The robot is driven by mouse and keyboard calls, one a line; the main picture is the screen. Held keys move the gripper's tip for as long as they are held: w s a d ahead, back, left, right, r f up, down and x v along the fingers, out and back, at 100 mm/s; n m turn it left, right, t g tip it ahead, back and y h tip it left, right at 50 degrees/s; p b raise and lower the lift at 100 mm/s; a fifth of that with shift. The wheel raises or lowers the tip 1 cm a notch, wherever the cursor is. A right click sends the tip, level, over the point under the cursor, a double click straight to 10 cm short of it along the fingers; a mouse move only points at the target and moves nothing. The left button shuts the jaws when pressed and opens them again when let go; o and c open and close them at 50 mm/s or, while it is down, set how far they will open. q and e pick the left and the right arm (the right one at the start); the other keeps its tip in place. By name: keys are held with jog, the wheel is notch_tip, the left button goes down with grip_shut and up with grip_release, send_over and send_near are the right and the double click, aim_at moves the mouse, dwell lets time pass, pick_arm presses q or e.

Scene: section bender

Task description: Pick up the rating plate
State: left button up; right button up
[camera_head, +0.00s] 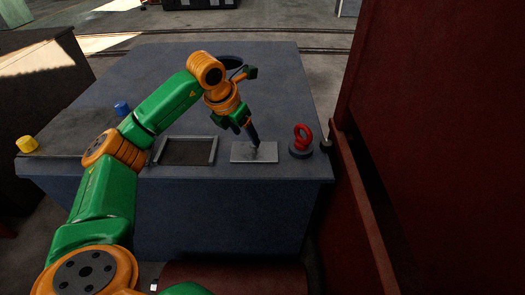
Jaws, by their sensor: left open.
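The rating plate (243,153) is a light grey rectangle lying flat on the blue-grey table top (160,75), near its front edge. My left gripper (256,143) comes in from the left and points down at the plate. Its dark fingertips are over the plate's back middle part. The jaws are open with nothing seen between them. I cannot tell whether the fingertips touch the plate. My right gripper is not in view.
A grey frame with a dark recess (187,151) is left of the plate. A red ring on a dark base (302,140) stands close to its right. A yellow knob (27,144) and a blue one (122,108) are at the left. A dark red wall (440,140) bounds the right.

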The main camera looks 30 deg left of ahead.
aim_at(254, 148)
pick_arm(q)
jog(key=x, duration=0.5)
jog(key=shift+w+d+f, duration=0.1)
jog(key=shift+w+d, duration=0.1)
jog(key=shift+d, duration=0.2)
grip_shut()
